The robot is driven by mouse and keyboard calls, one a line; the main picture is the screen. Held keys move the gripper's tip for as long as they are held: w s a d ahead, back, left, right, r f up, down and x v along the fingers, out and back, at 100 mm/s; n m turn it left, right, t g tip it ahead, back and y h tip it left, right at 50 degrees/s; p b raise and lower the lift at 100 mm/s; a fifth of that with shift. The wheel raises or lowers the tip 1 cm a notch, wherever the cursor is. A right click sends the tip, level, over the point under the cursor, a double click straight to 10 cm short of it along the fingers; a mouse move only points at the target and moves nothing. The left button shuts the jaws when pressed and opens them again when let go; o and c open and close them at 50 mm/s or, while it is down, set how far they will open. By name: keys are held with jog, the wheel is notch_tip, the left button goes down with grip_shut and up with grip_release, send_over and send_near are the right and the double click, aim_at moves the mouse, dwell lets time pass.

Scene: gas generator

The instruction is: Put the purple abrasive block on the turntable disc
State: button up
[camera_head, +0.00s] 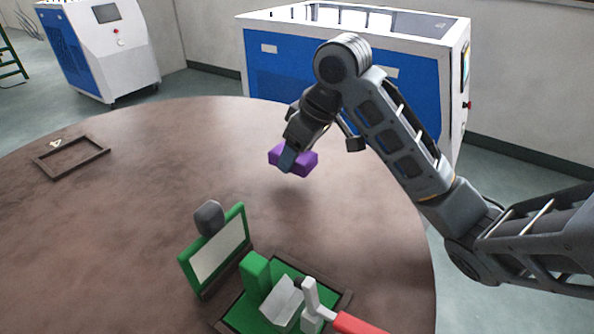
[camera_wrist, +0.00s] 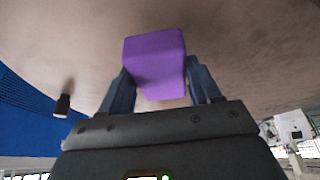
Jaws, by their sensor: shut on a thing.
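The purple abrasive block (camera_head: 306,161) is held in my gripper (camera_head: 288,158) above the far middle part of the brown round table top (camera_head: 150,190), which may be the turntable disc. A soft shadow lies on the surface below the block, and a gap shows between them. In the wrist view the purple block (camera_wrist: 155,62) sits between the two fingers of my gripper (camera_wrist: 158,88), which are shut on its sides. The block's far side is hidden.
A dark rectangular frame (camera_head: 70,157) lies at the left. A green-framed panel (camera_head: 218,249) and a tray (camera_head: 240,312) with green and white parts and a red-handled tool (camera_head: 355,324) stand at the front. Blue-white machines (camera_head: 270,70) stand behind. The table's middle left is clear.

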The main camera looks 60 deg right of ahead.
aim_at(297, 168)
jog(key=shift+f+b, duration=1.55)
jog(key=shift+f, duration=0.4)
jog(key=shift+f, duration=0.2)
jog(key=o, duration=0.9)
jog(key=shift+o, duration=0.2)
jog(key=shift+r, duration=0.15)
